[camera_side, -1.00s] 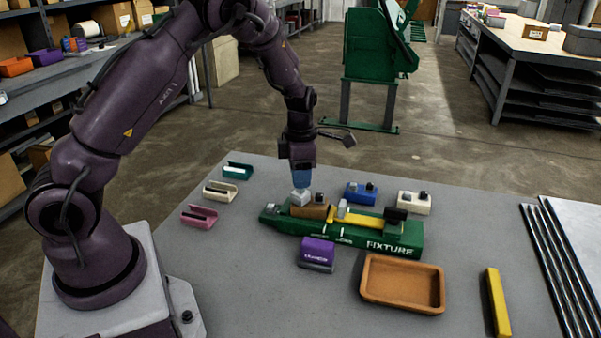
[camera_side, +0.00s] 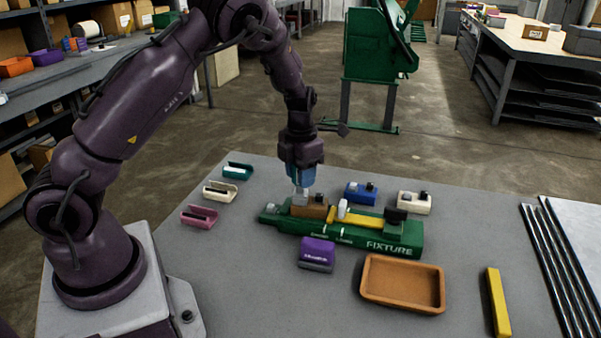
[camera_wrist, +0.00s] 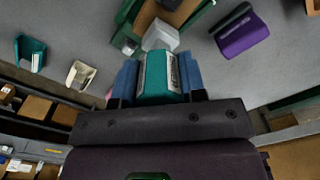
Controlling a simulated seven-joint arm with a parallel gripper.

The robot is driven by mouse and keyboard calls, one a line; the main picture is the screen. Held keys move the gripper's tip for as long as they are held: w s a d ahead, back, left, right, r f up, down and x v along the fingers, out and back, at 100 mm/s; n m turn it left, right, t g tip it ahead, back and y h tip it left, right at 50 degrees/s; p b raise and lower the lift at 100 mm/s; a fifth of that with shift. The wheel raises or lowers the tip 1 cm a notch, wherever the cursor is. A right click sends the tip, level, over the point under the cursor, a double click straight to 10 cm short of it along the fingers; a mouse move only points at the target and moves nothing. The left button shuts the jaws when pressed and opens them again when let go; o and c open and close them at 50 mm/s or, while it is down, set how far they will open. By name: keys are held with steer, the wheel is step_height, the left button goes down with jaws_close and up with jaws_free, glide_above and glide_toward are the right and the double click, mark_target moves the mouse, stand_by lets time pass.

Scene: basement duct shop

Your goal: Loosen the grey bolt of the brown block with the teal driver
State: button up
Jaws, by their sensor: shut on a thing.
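My gripper (camera_side: 301,177) points down over the left end of the green fixture (camera_side: 375,238). In the wrist view its two blue fingers are shut on the teal driver (camera_wrist: 157,80), which has a pale label. The driver's light grey head (camera_wrist: 160,37) points toward the brown block (camera_wrist: 152,14). In the side view the brown block (camera_side: 312,211) sits in the fixture, beside a yellow part (camera_side: 366,219). The driver's tip is over the block's left part. I cannot tell whether it touches the grey bolt, which is not clearly distinguishable from the head.
Teal (camera_side: 238,171), cream (camera_side: 220,191) and pink (camera_side: 199,215) holders stand left. A blue block (camera_side: 360,193) and a cream block (camera_side: 413,202) stand behind the fixture. A purple block (camera_side: 317,252), a brown tray (camera_side: 402,302) and a yellow bar (camera_side: 498,302) lie in front.

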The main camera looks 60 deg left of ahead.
steer(key=shift+a+n, duration=0.15)
steer(key=shift+n, duration=0.55)
steer(key=shift+m, duration=0.7)
steer(key=shift+r, duration=2.5)
